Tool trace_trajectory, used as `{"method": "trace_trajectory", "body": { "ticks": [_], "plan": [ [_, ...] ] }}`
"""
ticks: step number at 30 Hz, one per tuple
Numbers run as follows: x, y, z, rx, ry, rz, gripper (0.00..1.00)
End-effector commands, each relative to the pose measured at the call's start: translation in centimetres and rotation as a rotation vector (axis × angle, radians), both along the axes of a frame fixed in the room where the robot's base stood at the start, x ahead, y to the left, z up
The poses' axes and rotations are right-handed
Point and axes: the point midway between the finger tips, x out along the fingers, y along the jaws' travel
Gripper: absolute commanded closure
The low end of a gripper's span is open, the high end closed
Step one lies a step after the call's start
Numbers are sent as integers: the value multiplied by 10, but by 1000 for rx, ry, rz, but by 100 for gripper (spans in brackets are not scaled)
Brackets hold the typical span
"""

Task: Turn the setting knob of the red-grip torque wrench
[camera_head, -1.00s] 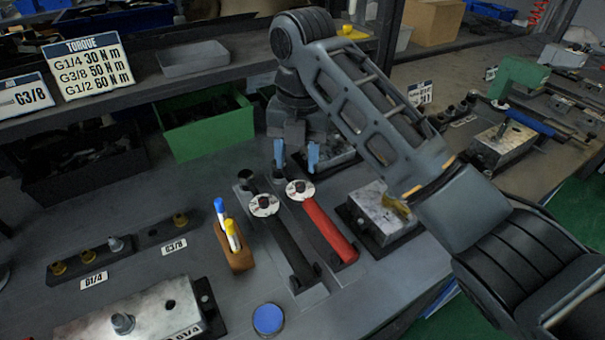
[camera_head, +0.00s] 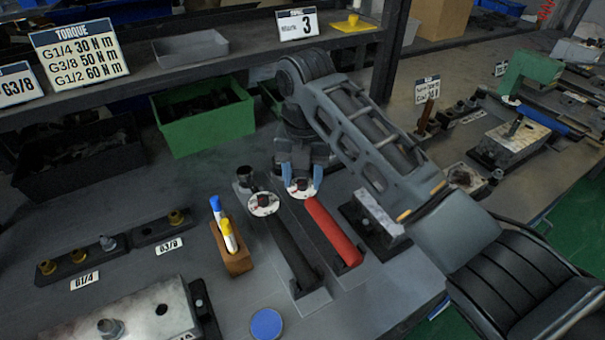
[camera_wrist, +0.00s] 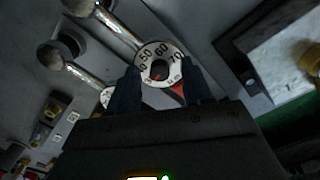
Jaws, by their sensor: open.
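The red-grip torque wrench (camera_head: 333,231) lies in a grey holder on the bench, beside a black-grip wrench (camera_head: 290,250). Its white dial with the dark setting knob (camera_head: 301,184) is at the far end of the red grip. In the wrist view the dial (camera_wrist: 146,55) shows numbers such as 50, 60 and 70, with the knob (camera_wrist: 158,70) at its centre. My gripper (camera_head: 300,180) is open, its two blue fingers on either side of the knob. In the wrist view the gripper (camera_wrist: 158,88) shows dark fingers over the dial's near edge. Contact with the knob cannot be told.
A wooden pen holder (camera_head: 235,258) stands left of the wrenches. A blue round lid (camera_head: 266,323) lies in front. A metal valve block (camera_head: 377,215) is close on the right. A green bin (camera_head: 205,120) stands behind. A torque sign (camera_head: 78,58) reads G1/4 30, G3/8 50, G1/2 60 Nm.

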Motion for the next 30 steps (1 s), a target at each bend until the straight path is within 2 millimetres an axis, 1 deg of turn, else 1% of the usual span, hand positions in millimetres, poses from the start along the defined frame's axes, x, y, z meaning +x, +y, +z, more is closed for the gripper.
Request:
{"method": "trace_trajectory", "body": {
  "ticks": [5,20,30],
  "plan": [
    [0,0,0,0,0,0,51],
    [0,0,0,0,1,0,99],
    [0,0,1,0,1,-27,100]
  ]
}}
